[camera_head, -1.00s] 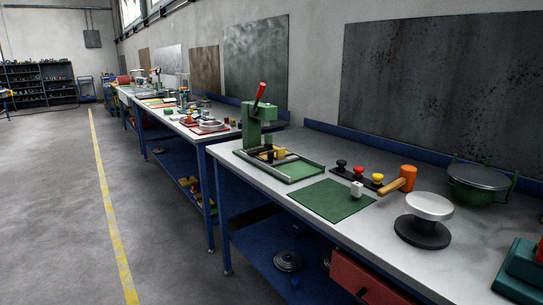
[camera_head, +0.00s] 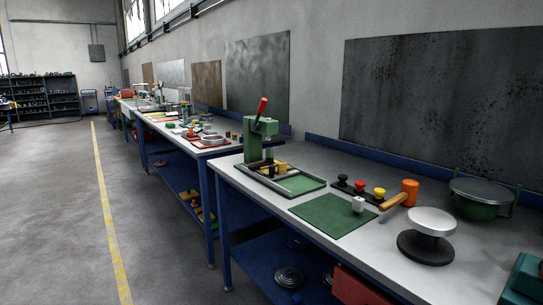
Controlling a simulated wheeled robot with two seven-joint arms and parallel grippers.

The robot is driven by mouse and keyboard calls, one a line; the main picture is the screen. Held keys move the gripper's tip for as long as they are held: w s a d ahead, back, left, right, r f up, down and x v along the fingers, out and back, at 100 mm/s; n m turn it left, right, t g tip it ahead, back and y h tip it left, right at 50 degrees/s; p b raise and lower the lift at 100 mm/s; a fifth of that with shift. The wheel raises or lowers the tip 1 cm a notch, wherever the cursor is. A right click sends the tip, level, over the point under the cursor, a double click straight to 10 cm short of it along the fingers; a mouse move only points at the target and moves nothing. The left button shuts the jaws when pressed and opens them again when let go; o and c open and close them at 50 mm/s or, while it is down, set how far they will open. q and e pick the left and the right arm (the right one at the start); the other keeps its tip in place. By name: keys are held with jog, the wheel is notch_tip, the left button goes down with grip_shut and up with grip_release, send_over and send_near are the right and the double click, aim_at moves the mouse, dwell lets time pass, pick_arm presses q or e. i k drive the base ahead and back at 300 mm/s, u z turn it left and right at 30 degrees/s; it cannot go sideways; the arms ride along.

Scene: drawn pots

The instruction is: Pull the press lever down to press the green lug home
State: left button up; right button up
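The green press (camera_head: 252,140) stands upright on the near workbench, at the back of a dark-framed tray. Its lever (camera_head: 261,109), with a red grip, points up and leans slightly right. Under the press head are a yellow block (camera_head: 281,167) and some small dark parts. The green lug cannot be made out at this size. The tray's green floor (camera_head: 303,185) is bare in front of the press. Neither of my grippers is in view.
Open floor (camera_head: 55,210) lies left.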

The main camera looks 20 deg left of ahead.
aim_at(256, 126)
jog(key=z, duration=2.55)
jog(key=k, duration=1.9)
jog(key=u, duration=2.15)
jog(key=k, duration=0.2)
jog(key=z, duration=0.85)
jog(key=i, duration=1.35)
jog(key=u, duration=0.55)
